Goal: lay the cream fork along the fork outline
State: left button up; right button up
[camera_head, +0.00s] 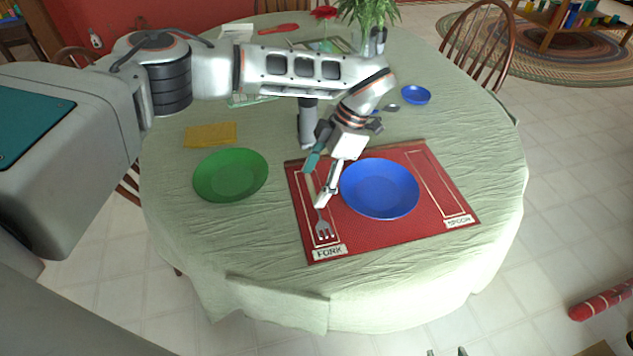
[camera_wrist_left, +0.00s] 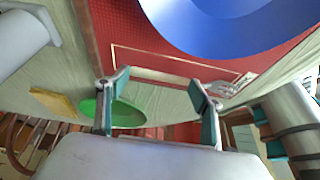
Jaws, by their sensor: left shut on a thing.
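The cream fork (camera_head: 323,229) lies at the left side of the red placemat (camera_head: 405,232), tines toward the front edge, above the FORK label (camera_head: 329,251). The white fork outline (camera_head: 301,205) runs around it; the fork looks roughly lengthwise with it. My left gripper (camera_head: 317,186) is low over the placemat, shut on the fork's handle, which its fingers partly hide. The wrist view shows its two teal fingers (camera_wrist_left: 160,98) over the mat; I cannot make out the grip there. My right gripper (camera_head: 446,351) shows only two separated tips at the bottom edge.
A blue plate (camera_head: 380,188) sits on the placemat just right of my left gripper. A green plate (camera_head: 231,175) and a yellow napkin (camera_head: 210,134) lie to the left. A small blue bowl (camera_head: 416,95) stands further back. The table's front is clear.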

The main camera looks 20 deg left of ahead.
pick_arm(q)
jog(key=shift+f, duration=0.5)
jog(key=shift+r, duration=0.1)
jog(key=o, duration=1.1)
jog(key=shift+r, duration=0.15)
jog(key=shift+p+v, duration=0.3)
jog(key=shift+v, duration=5.6)
